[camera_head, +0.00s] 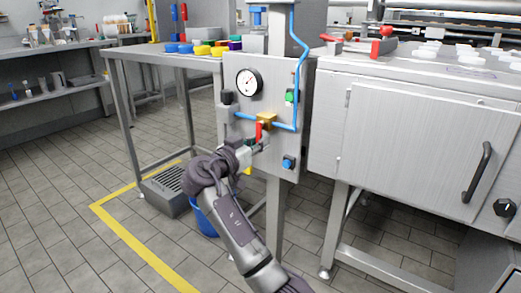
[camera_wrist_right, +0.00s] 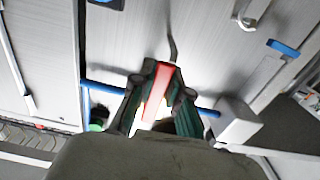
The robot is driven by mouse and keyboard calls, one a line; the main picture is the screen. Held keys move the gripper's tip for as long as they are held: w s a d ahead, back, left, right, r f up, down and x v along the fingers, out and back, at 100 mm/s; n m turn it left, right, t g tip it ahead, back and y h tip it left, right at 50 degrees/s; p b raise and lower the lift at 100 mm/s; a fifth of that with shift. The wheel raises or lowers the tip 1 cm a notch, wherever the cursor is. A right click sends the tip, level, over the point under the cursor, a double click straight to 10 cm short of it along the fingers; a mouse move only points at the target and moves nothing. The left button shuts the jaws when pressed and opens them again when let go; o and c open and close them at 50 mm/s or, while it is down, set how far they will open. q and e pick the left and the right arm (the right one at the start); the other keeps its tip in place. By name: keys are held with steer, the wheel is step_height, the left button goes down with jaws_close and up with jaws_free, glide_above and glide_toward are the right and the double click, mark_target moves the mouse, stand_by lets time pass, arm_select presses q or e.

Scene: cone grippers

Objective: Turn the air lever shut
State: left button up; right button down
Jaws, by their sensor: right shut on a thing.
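The red air lever (camera_head: 259,131) hangs below a brass valve body (camera_head: 266,118) on a blue air pipe, on the grey panel (camera_head: 232,67). In the right wrist view the lever (camera_wrist_right: 157,92) lies between the fingers of my right gripper (camera_wrist_right: 155,100). My right gripper (camera_head: 258,144) is shut on the lever in front of the panel. The fingers hide part of the lever in the head view. My left gripper is not in view.
A pressure gauge (camera_head: 249,82), a green button (camera_head: 291,96) and a blue knob (camera_head: 288,162) are on the panel around the lever. A steel cabinet (camera_head: 420,140) stands to the right. A blue bucket (camera_head: 205,218) is on the floor behind my arm.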

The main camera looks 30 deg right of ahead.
stand_by(0.5)
steer(key=c, duration=1.1)
jaws_free()
steer(key=v, duration=1.2)
